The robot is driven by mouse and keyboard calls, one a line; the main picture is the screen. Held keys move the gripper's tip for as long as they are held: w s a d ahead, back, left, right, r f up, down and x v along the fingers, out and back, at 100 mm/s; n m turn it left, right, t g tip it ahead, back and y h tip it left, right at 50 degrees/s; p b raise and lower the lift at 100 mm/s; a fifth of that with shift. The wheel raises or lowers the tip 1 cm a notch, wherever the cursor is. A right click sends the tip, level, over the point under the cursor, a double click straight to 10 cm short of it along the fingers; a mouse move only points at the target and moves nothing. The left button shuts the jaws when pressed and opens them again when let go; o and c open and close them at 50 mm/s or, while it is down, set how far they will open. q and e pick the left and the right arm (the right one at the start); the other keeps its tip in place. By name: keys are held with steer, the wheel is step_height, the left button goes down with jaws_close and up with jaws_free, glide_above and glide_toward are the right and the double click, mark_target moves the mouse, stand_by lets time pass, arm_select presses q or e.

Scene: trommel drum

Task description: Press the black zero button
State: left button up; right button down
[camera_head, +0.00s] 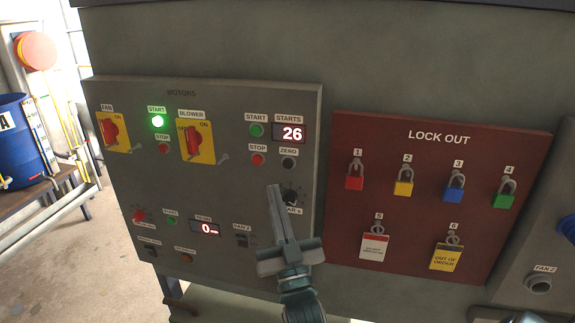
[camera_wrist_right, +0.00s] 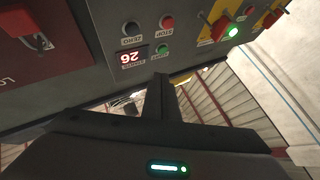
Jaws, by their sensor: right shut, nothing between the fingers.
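The black zero button (camera_head: 288,163) sits on the grey motors panel (camera_head: 220,103), under the "ZERO" label and below the starts display (camera_head: 290,133), which reads 26. To its left is the red stop button (camera_head: 258,159), with a green start button (camera_head: 256,130) above that. My right gripper (camera_head: 276,190) is shut and empty, its tips just below and left of the zero button and apart from it in the picture. In the right wrist view, the zero button (camera_wrist_right: 131,28) is beyond the shut fingers (camera_wrist_right: 160,80), upside down.
A dark rotary knob (camera_head: 290,196) is right of my fingertips, partly hidden. A red lock-out board (camera_head: 432,150) with several padlocks is at the right. Yellow fan (camera_head: 124,130) and blower (camera_head: 207,153) switch plates stick out at the left. A blue drum (camera_head: 25,140) stands farther left.

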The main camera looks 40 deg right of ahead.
steer(key=shift+w+d+b, duration=0.15)
steer(key=shift+w+d, duration=1.3)
steer(key=shift+d, duration=0.25)
steer(key=shift+w+d+b, duration=0.15)
steer(key=shift+w+d, duration=1.25)
steer(key=shift+d, duration=0.25)
steer(key=shift+w+d, duration=0.25)
steer(key=shift+d, duration=0.05)
steer(key=shift+w+d, duration=0.3)
steer(key=shift+d, duration=0.05)
stand_by(0.8)
steer(key=shift+s+a, duration=0.6)
steer(key=shift+a, duration=0.1)
stand_by(0.5)
steer(key=shift+s+a+p, duration=0.6)
steer(key=shift+s+a, duration=1)
steer(key=shift+a, duration=0.3)
